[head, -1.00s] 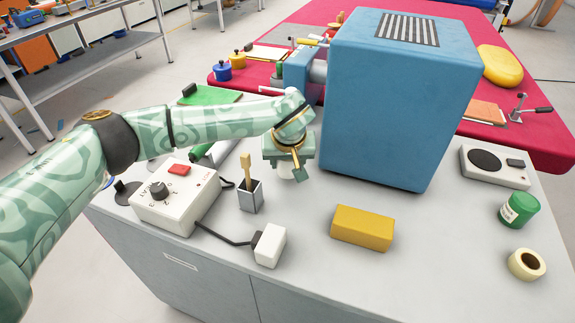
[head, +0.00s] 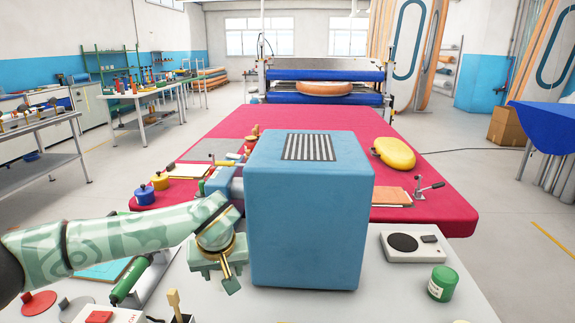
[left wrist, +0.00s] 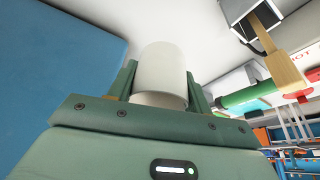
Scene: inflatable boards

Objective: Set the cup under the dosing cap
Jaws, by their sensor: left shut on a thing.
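A white cup (left wrist: 163,68) stands out between the two green fingers of my left gripper (left wrist: 163,88) in the left wrist view. The gripper is shut on it. In the head view my left gripper (head: 218,262) is just left of the big blue box (head: 308,220), above the grey table. The cup is hidden there behind the gripper. A smaller blue part (head: 222,182) joins the box's left side, beyond my wrist. I cannot make out a dosing cap in any view. My right gripper is not in view.
The blue box is a tall obstacle right of the gripper. A control box with a red button (head: 99,317) and a dark green tool (head: 130,281) lie left. A grey scale-like device (head: 414,246) and a green jar (head: 442,283) stand right. A red-covered table (head: 440,215) lies beyond.

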